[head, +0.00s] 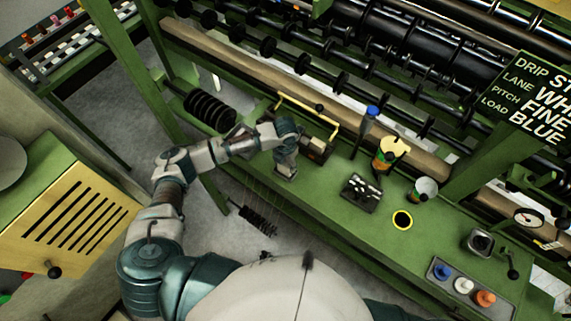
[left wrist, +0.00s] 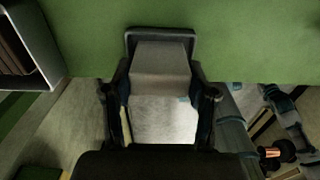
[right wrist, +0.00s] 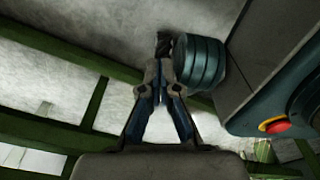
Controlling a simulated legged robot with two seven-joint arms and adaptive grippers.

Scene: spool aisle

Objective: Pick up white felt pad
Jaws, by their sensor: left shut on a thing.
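My left gripper (head: 286,172) is at the front edge of the green bench (head: 340,208) in the head view. In the left wrist view, the left gripper (left wrist: 160,92) is shut on a pale grey-white block, which I take for the white felt pad (left wrist: 160,68). The pad sits between the two fingers, with a dark-rimmed piece (left wrist: 160,34) at its far end. I cannot tell whether the pad touches the bench. The pad is not clear in the head view. My right gripper (right wrist: 160,88) has its fingertips together, well away from the bench, and looks empty.
A brass rail (head: 308,110) stands behind my left gripper. A slotted cabinet (head: 75,222) is at left.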

